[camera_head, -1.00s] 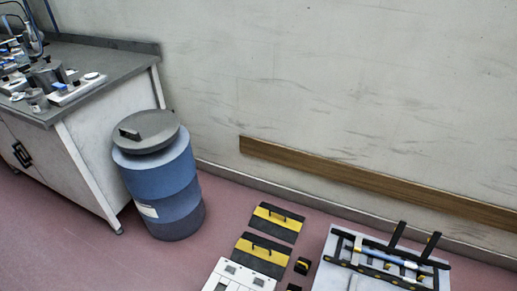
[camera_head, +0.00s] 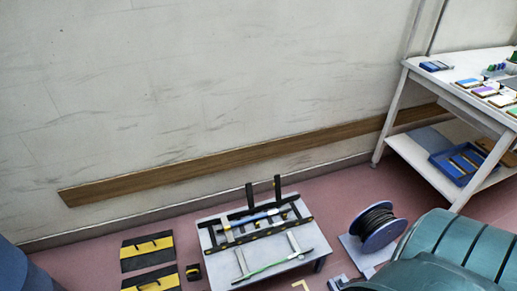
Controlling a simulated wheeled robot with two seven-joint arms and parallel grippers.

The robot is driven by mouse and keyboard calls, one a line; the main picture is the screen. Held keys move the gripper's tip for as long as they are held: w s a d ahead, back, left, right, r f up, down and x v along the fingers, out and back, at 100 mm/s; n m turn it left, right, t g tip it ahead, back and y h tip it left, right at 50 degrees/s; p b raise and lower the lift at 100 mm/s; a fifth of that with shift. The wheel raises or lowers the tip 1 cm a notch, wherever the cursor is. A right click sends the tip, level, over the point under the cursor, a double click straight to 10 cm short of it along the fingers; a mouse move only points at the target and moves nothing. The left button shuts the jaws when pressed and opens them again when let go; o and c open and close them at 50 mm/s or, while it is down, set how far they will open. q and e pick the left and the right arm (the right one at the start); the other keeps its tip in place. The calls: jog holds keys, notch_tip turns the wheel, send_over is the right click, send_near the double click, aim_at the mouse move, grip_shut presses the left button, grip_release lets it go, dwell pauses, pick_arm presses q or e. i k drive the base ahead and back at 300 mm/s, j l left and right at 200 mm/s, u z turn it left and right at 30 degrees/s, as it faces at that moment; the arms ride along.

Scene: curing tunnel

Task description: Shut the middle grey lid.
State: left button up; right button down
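No middle grey lid shows in the head view now. The blue drum shows only as a sliver (camera_head: 28,272) at the lower left corner, and its top is out of the picture. Neither of my grippers is in view.
A low grey table (camera_head: 240,262) with black bars stands at the bottom middle. Black-and-yellow plates (camera_head: 147,253) lie on the floor left of it. A cable reel (camera_head: 378,229), a teal rounded object (camera_head: 450,254) and a white shelf table (camera_head: 445,167) stand at the right. A wooden rail (camera_head: 250,156) runs along the wall.

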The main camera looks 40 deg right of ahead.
aim_at(249, 191)
jog(key=z, duration=1.15)
jog(key=i+l+z, duration=0.1)
jog(key=l, duration=0.3)
jog(key=i+l+z, duration=0.1)
jog(key=i+l, duration=0.2)
jog(key=i+l+z, duration=0.1)
jog(key=i+l, duration=0.15)
jog(key=l, duration=0.15)
